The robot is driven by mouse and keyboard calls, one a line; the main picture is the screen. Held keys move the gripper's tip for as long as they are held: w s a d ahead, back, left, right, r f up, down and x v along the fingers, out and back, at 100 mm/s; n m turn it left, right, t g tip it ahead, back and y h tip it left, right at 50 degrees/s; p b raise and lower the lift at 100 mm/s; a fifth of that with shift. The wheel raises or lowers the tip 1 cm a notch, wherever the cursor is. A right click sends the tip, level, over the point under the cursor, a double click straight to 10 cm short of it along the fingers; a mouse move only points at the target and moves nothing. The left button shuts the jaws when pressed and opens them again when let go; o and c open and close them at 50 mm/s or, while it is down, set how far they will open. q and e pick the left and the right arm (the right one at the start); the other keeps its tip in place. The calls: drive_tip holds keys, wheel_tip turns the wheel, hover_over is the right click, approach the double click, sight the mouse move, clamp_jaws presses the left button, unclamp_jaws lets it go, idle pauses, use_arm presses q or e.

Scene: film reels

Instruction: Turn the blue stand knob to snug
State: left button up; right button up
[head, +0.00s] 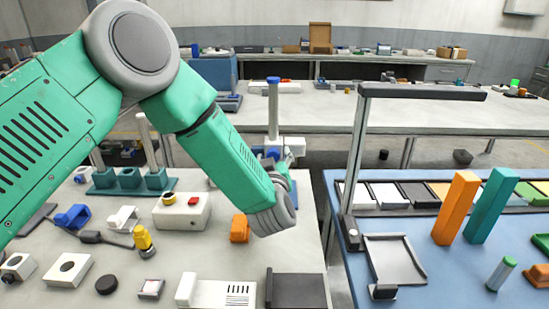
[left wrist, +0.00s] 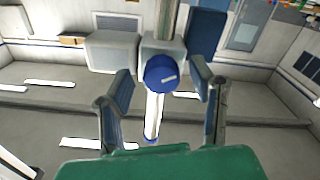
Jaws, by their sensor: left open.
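The stand is a pale upright post (head: 273,108) with a blue cap on top, at the back edge of the left table in the head view. In the left wrist view, the round blue knob (left wrist: 160,73) with a white mark faces the camera. My left gripper (left wrist: 163,82) is open, with one finger on each side of the knob and visible gaps between. In the head view, my left gripper (head: 273,157) is at the stand's clamp, largely hidden by my forearm and wrist. My right gripper is not in view.
A red-button box (head: 182,211), an orange block (head: 240,228) and a teal rack (head: 128,180) are on the left table. The blue-topped table (head: 449,285) at right holds a lamp (head: 420,92) and tall orange and teal blocks. A gap separates the tables.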

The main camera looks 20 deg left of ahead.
use_arm(q)
drive_tip(key=v, duration=1.1)
drive_tip(key=shift+s, duration=0.3)
drive_tip(key=shift+d+r, duration=0.15)
